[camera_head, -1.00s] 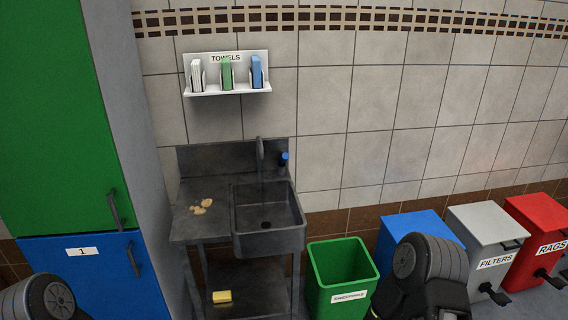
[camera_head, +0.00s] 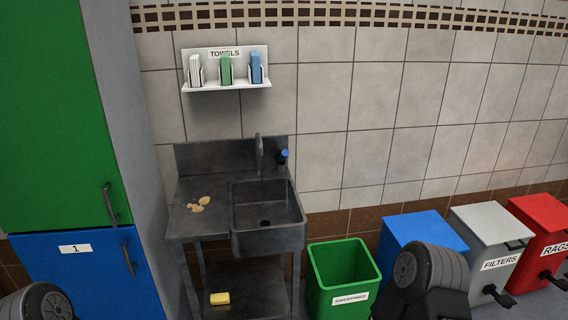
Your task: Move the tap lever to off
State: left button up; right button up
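The dark metal sink (camera_head: 265,232) stands against the tiled wall, with a basin on its right side. A dark upright tap (camera_head: 259,152) rises behind the basin. A small blue-topped lever (camera_head: 284,154) sits just right of the tap; its exact setting is too small to tell. Parts of my two arms show at the bottom left and bottom right, well apart from the sink. Neither gripper's fingers are in view.
Tan crumbs (camera_head: 199,204) lie on the counter and a yellow sponge (camera_head: 220,298) on the lower shelf. A green bin (camera_head: 316,285) stands right of the sink, then blue (camera_head: 410,228), grey (camera_head: 478,222) and red (camera_head: 530,212) bins. A cabinet (camera_head: 82,285) stands left.

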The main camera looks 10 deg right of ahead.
aim_at(282, 159)
jog(key=i+l, duration=0.1)
jog(key=l, duration=0.3)
jog(key=i+l, duration=0.1)
jog(key=l, duration=0.25)
jog(key=i+l, duration=0.1)
jog(key=l, duration=0.3)
jog(key=u, duration=1.25)
jog(key=l, duration=0.05)
